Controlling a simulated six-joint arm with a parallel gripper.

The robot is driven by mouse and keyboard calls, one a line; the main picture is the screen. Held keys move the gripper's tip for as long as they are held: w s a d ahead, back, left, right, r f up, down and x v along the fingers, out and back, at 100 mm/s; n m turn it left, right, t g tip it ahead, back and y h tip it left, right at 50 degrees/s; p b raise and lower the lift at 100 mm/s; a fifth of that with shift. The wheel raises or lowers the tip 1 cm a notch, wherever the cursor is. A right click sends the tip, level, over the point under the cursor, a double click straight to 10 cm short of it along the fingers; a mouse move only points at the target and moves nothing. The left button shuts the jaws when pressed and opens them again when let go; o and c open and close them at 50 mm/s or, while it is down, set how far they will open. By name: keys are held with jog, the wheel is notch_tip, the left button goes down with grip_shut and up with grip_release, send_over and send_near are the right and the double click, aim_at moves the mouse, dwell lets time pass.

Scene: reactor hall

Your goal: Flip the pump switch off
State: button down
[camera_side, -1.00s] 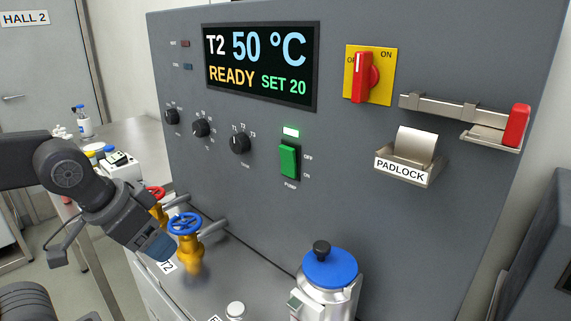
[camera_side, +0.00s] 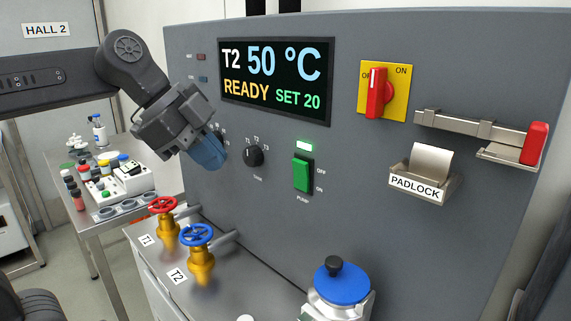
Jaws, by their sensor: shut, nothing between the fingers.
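The pump switch (camera_side: 303,174) is a green rocker on the grey panel (camera_side: 420,255), between the labels OFF above and ON below. A green lamp (camera_side: 304,146) glows just above it. My gripper (camera_side: 212,157) is shut and empty, with blue fingertips, in front of the panel's left part. It is left of the switch and apart from it, and it hides part of the small knobs there. The display (camera_side: 275,82) reads T2, 50 °C, READY, SET 20.
A black selector knob (camera_side: 254,155) sits between my gripper and the switch. A red main handle (camera_side: 377,95) on a yellow plate is upper right, with a padlock holder (camera_side: 417,187) below. Red (camera_side: 163,205) and blue (camera_side: 197,235) valve wheels stand below my gripper. A blue-lidded vessel (camera_side: 340,285) is at the front.

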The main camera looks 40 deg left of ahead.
jog(key=r+m, duration=0.1)
jog(key=w+r+m, duration=0.1)
jog(key=w+r+m+h, duration=0.1)
jog(key=shift+w+d+r+m, duration=0.1)
jog(key=shift+d+r+m, duration=0.25)
jog(key=shift+r+m, duration=0.05)
jog(key=shift+f, duration=0.1)
send_near(302, 178)
jog(key=shift+s+x, duration=0.15)
jog(key=shift+x, duration=1.35)
jog(key=shift+s+x, duration=0.1)
jog(key=shift+x, duration=1.35)
jog(key=shift+f, duration=0.15)
jog(key=shift+w, duration=0.3)
